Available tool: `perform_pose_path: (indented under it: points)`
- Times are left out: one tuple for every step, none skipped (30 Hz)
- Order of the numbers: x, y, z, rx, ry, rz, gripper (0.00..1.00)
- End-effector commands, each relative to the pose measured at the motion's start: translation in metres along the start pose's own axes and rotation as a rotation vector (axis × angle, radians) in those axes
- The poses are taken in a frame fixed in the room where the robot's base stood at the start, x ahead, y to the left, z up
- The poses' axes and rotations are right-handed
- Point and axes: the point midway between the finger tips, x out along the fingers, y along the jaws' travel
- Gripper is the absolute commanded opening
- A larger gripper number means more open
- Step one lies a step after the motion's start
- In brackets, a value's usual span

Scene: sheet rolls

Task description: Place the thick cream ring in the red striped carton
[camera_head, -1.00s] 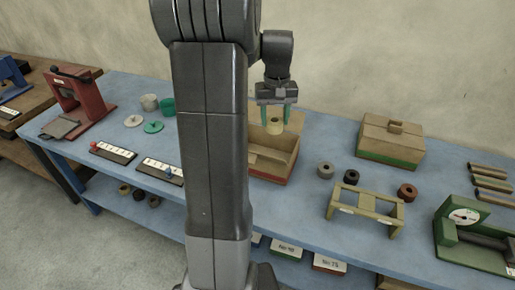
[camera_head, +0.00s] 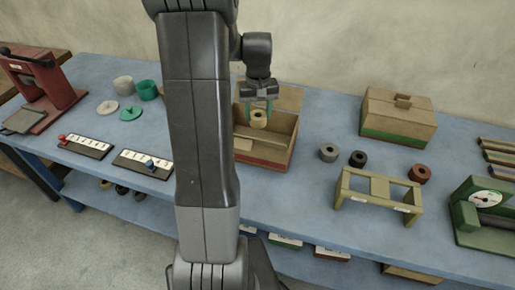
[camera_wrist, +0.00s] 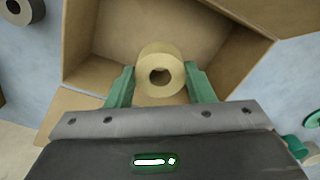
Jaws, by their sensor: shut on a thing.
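The thick cream ring (camera_wrist: 160,72) is between the green fingers of my gripper (camera_wrist: 160,88) in the wrist view, with its hole facing the camera. In the head view my gripper (camera_head: 257,108) is shut on the cream ring (camera_head: 259,119) and holds it over the open carton with the red stripe (camera_head: 262,160). The carton's cardboard walls (camera_wrist: 82,40) surround the ring in the wrist view. Its flaps stand open. How far the ring is above the carton floor is hard to tell.
A closed carton with a green stripe (camera_head: 398,118) stands to the right. Grey (camera_head: 328,152), black (camera_head: 357,158) and brown (camera_head: 419,174) rings lie behind a wooden stand (camera_head: 379,193). A red press (camera_head: 42,88) stands at the far left.

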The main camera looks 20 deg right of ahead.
Motion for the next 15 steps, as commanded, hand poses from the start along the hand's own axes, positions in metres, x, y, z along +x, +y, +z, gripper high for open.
perform_pose_path:
  points:
    - [0.008, 0.0, 0.0, 0.0, -0.003, -0.001, 0.24]
    - [0.013, 0.0, 0.001, 0.0, -0.003, -0.001, 0.24]
    - [0.02, 0.0, 0.001, 0.0, -0.006, -0.001, 0.24]
    - [0.026, 0.0, 0.001, 0.0, -0.005, -0.001, 0.24]
    - [0.031, 0.0, 0.001, 0.0, -0.006, -0.001, 0.24]
    - [0.039, 0.0, 0.001, 0.0, -0.005, -0.001, 0.24]
    - [0.044, 0.0, 0.001, 0.0, -0.005, -0.001, 0.24]
    - [0.049, 0.0, 0.001, 0.0, -0.005, -0.001, 0.24]
    - [0.055, 0.0, 0.001, 0.0, -0.005, -0.001, 0.24]
    - [0.058, 0.0, 0.001, 0.0, -0.003, -0.001, 0.24]
    - [0.061, 0.0, 0.001, 0.0, -0.002, 0.0, 0.24]
    - [0.063, 0.0, 0.001, 0.0, -0.002, 0.0, 0.24]
    - [0.065, 0.0, 0.0, 0.0, -0.002, 0.0, 0.24]
    - [0.067, 0.0, 0.0, 0.0, -0.002, 0.0, 0.24]
    - [0.07, 0.0, 0.0, 0.0, -0.002, 0.0, 0.24]
